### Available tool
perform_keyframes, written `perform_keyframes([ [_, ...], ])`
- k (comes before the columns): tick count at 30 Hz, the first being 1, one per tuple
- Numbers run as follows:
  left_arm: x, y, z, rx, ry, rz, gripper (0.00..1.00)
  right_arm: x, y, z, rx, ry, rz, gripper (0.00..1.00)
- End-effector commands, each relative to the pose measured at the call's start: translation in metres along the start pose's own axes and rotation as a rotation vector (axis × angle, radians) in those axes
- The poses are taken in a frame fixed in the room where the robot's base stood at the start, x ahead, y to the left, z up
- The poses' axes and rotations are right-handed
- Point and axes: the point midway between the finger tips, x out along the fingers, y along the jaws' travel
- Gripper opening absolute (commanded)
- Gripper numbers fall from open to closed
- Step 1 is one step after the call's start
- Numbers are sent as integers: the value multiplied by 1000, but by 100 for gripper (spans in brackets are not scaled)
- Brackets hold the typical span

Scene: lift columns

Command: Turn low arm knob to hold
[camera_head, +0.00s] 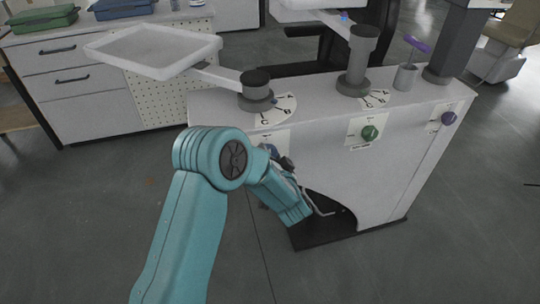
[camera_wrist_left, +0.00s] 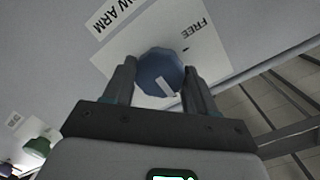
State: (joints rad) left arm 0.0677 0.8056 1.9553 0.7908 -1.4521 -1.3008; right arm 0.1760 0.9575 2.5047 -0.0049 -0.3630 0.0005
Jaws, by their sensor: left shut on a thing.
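The low arm knob (camera_wrist_left: 157,68) is a faceted blue-grey knob on a white label plate on the cabinet front. A short white mark shows on its face, toward the lower right of the knob in the left wrist view. The words "FREE" and "…W ARM" can be read on the plate (camera_wrist_left: 204,50); no "hold" word shows. My left gripper (camera_wrist_left: 159,70) is shut on the knob, one finger on each side. In the head view my left gripper (camera_head: 272,154) reaches the cabinet front below the left column, and the arm mostly hides the knob. My right gripper is out of view.
A green knob (camera_head: 370,133) and a purple knob (camera_head: 449,118) sit further right on the white cabinet (camera_head: 330,160). A flat tray (camera_head: 152,50) on an arm extends left from the left column (camera_head: 256,88). The floor at left is clear.

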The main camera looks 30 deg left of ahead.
Motion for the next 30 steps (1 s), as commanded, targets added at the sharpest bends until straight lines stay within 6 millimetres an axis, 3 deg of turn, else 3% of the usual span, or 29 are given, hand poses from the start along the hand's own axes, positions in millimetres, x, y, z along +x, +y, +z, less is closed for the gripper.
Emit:
perform_keyframes([
  [1, -1, 2, 1, 5, -1, 6, 66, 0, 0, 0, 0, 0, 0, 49],
  [3, -1, 2, 1, 4, 0, 5, 81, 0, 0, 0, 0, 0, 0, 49],
  [14, -7, 1, 0, 2, 0, 4, 81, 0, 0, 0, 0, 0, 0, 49],
  [17, -22, 1, -1, 2, 2, 6, 81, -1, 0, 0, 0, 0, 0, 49],
  [30, -132, 1, -1, 4, 4, 7, 81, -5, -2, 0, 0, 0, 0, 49],
])
